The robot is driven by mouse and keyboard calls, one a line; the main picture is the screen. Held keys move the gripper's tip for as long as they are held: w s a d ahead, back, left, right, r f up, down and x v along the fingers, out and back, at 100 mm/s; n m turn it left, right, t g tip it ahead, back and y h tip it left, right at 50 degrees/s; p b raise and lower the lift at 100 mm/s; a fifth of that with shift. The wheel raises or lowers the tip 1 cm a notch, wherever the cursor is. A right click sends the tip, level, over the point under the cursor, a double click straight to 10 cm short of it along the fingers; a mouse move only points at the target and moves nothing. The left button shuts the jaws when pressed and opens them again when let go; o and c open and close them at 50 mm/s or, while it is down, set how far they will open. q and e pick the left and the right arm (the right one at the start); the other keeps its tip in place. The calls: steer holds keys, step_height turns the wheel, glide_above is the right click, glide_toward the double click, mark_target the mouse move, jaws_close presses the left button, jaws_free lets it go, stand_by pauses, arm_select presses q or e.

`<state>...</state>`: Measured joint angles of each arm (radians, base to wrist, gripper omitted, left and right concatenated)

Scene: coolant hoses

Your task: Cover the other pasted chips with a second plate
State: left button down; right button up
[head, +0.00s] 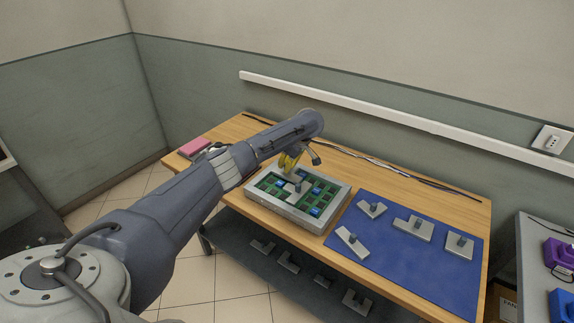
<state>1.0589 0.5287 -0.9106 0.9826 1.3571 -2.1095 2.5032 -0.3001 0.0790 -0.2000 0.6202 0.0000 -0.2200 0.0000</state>
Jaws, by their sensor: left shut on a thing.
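A light grey tray (323,221) on the wooden table holds a green circuit board (270,181) with several blue chips (315,211). My left gripper (293,170), with yellow fingers, is over the middle of the board. It is shut on the knob of a grey plate (296,189), which is at the board; whether it touches the board I cannot tell. Several more grey plates with knobs lie on the blue mat (408,270) to the right, such as a T-shaped one (412,229). Paste on the chips is too small to make out. My right gripper is not in view.
A pink block (194,146) lies at the table's far left. A dark cable (400,172) runs along the back edge by the wall. Several grey pieces lie on the lower shelf (250,262). Another table with purple and blue items (560,252) stands at right.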

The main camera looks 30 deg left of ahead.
arm_select(q)
steer(key=shift+f, duration=0.5)
steer(key=c, duration=1.7)
jaws_free()
steer(key=shift+r, duration=0.15)
steer(key=shift+r, duration=2.35)
steer(key=o, duration=0.6)
